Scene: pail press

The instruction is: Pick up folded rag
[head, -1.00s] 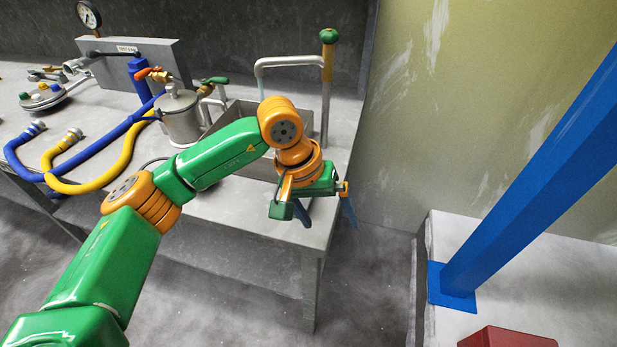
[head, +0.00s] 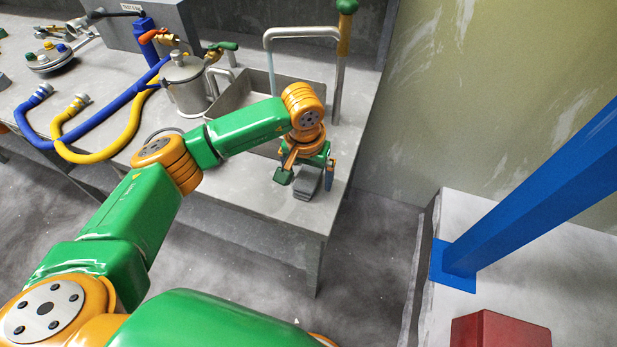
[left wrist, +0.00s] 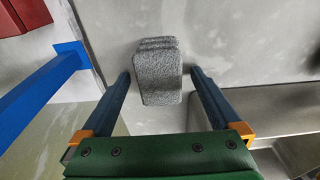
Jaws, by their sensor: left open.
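The folded rag (head: 307,184) is a small grey layered block near the right front corner of the workbench. It also shows in the left wrist view (left wrist: 158,76), lying between the two blue fingers with bare surface on each side. My left gripper (head: 309,183) points down over the rag. Its jaws are open, and the fingers in the left wrist view (left wrist: 159,80) stand apart on either side of the rag, with gaps to it. Part of the rag is hidden behind the gripper in the head view. My right gripper is not in view.
A sink basin (head: 240,97) with a tall tap lies just behind the gripper. A metal pot (head: 187,88) and blue and yellow hoses (head: 100,146) are to the left on the bench (head: 240,205). A blue post (head: 535,200) and a red block (head: 497,330) stand at the right.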

